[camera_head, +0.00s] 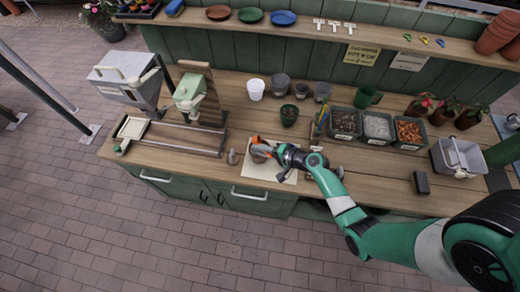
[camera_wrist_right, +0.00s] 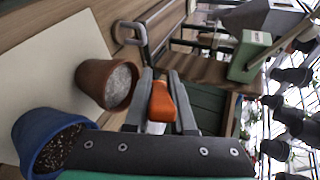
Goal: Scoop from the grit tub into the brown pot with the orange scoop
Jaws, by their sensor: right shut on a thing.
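My right gripper (camera_head: 278,152) is shut on the orange scoop (camera_head: 262,148) above a pale mat near the bench's front edge. In the right wrist view, the orange scoop (camera_wrist_right: 162,102) sits between the two fingers (camera_wrist_right: 165,108); its bowl is mostly hidden. The brown pot (camera_wrist_right: 92,76) stands beside the scoop in that view and has light grey grit inside. In the head view the brown pot (camera_head: 257,158) is partly covered by the scoop and gripper. The grit tub (camera_head: 377,139), the middle of three dark tubs, holds pale grit. My left gripper is not in view.
A blue pot (camera_wrist_right: 28,128) with dark soil stands near the brown pot on the pale mat (camera_head: 284,178). A tub of dark material (camera_head: 343,135) and a tub of orange-brown pieces (camera_head: 409,145) flank the grit tub. A green press (camera_head: 189,92) stands at left.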

